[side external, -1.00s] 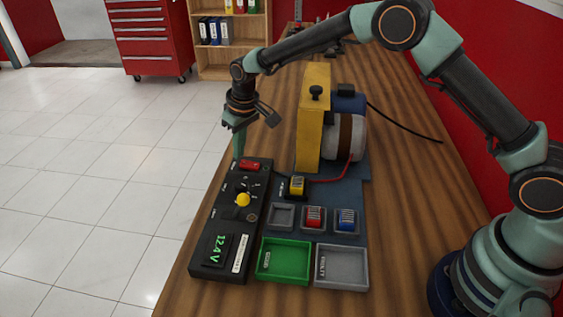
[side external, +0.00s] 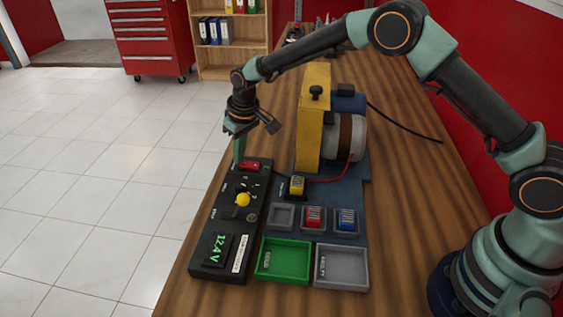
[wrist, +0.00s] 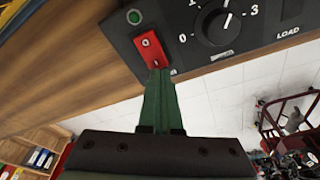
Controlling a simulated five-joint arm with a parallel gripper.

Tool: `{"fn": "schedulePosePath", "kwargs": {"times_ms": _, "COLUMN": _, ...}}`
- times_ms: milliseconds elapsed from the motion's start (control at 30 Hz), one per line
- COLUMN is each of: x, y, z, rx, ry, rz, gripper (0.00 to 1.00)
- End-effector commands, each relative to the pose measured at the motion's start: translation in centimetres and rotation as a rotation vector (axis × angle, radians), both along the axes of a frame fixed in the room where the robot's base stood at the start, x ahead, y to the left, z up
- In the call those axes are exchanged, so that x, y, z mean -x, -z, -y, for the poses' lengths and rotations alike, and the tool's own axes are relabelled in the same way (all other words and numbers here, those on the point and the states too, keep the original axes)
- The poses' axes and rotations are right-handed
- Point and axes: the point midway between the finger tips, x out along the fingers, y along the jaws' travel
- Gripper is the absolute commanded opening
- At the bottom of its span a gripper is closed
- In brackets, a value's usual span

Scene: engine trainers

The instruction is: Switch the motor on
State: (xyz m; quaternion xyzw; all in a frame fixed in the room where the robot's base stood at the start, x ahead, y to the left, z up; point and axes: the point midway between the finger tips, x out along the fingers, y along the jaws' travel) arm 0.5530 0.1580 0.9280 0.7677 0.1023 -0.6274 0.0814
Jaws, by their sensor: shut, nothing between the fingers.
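The red rocker switch (side external: 251,166) sits at the far end of the black control panel (side external: 217,215). In the wrist view the red switch (wrist: 149,48) shows up close, with a green lamp (wrist: 134,16) beside it. My gripper (side external: 238,160) is shut and empty, pointing down at the switch's outer end. In the wrist view my gripper (wrist: 160,73) has its tips at the switch's near end, apparently touching it. The motor (side external: 345,137) stands behind a yellow plate (side external: 314,120); I cannot tell whether it turns.
A yellow block (side external: 297,186), a red block (side external: 314,216) and a blue block (side external: 347,219) sit nearby. Green (side external: 284,277) and grey (side external: 342,283) trays lie at the front.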

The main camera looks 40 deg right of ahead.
Motion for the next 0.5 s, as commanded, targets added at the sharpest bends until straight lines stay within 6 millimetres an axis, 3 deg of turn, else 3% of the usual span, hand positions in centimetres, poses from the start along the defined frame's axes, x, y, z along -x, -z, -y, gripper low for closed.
{"fn": "schedulePosePath", "kwargs": {"times_ms": 267, "x": 0.0, "y": 0.3, "z": 0.0, "rx": 0.000, "ry": 0.000, "rz": -0.001, "gripper": 0.00}}
{"fn": "schedulePosePath", "kwargs": {"times_ms": 500, "x": 0.0, "y": -1.1, "z": 0.0, "rx": 0.000, "ry": 0.000, "rz": 0.001, "gripper": 0.00}}
